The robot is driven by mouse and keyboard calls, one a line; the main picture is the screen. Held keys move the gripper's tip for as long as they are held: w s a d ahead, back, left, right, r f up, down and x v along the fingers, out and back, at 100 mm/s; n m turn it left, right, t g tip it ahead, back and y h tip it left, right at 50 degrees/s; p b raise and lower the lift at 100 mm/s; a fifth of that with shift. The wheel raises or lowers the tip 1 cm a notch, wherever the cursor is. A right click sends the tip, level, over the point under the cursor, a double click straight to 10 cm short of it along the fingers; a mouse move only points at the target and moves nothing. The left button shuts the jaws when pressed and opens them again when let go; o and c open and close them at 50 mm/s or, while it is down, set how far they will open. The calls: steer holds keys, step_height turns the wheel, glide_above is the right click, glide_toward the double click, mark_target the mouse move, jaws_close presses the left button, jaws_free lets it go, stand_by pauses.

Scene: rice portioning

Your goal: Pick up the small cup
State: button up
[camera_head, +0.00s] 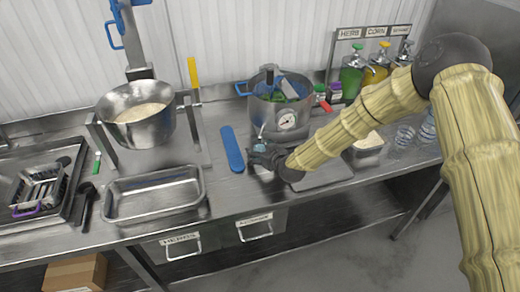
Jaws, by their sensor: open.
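My gripper (258,155) is at the end of my yellow arm, low over the middle of the counter, with its jaws open. A small pale, shiny thing (264,174) shows just below and partly behind it. It may be a small cup, but the gripper hides much of it and I cannot tell whether they touch. Clear cups (404,136) stand on the right of the counter, past my forearm, apart from the gripper.
A blue-handled tool (232,149) lies left of my gripper. A pot with a gauge (287,121) stands behind it. A rice bowl (137,112) and an empty steel tray (153,195) are at left. Sauce pumps (352,77) stand back right. A rice container (369,150) sits beyond my forearm.

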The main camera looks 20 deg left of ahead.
steer(key=shift+c, duration=0.2)
steer(key=c, duration=1.3)
steer(key=shift+o, duration=0.2)
steer(key=shift+r, duration=0.2)
